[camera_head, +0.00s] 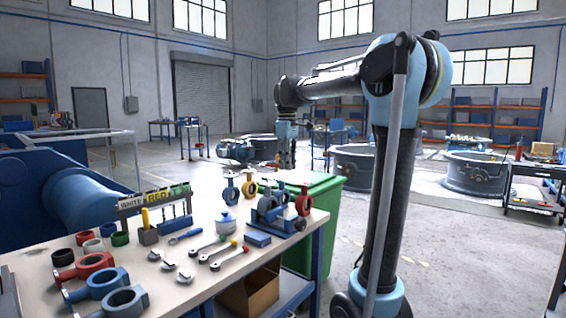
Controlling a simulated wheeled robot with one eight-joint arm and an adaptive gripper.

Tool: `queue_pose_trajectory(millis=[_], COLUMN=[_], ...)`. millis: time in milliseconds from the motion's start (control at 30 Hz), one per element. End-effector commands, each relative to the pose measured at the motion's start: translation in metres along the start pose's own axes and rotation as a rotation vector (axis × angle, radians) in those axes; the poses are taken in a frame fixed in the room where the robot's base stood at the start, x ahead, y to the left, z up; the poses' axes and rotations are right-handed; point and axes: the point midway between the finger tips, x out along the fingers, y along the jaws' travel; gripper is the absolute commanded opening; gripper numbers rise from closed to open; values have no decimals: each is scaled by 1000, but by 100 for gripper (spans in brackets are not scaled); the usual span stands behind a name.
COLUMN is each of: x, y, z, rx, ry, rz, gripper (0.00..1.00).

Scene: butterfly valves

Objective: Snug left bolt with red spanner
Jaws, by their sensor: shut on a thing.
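Several silver spanners lie on the bench. I cannot make out the left bolt.
The workbench (190,297) also carries large red (88,272) and blue (100,284) ring fittings, a labelled rack (152,199) and a blue block (257,239). A green bin (325,225) stands behind it. Large round tanks (475,173) stand at the right. Floor right of the bench is open.

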Motion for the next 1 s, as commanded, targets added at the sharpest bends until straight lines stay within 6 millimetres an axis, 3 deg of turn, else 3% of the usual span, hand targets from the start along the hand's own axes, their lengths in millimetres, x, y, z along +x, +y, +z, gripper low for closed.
queue_pose_trajectory(millis=[267, 1000], x=[6, 50], y=[-7, -10], z=[-8, -12], rx=[-14, -21], ry=[0, 0], rz=[0, 0], gripper=[0, 0])
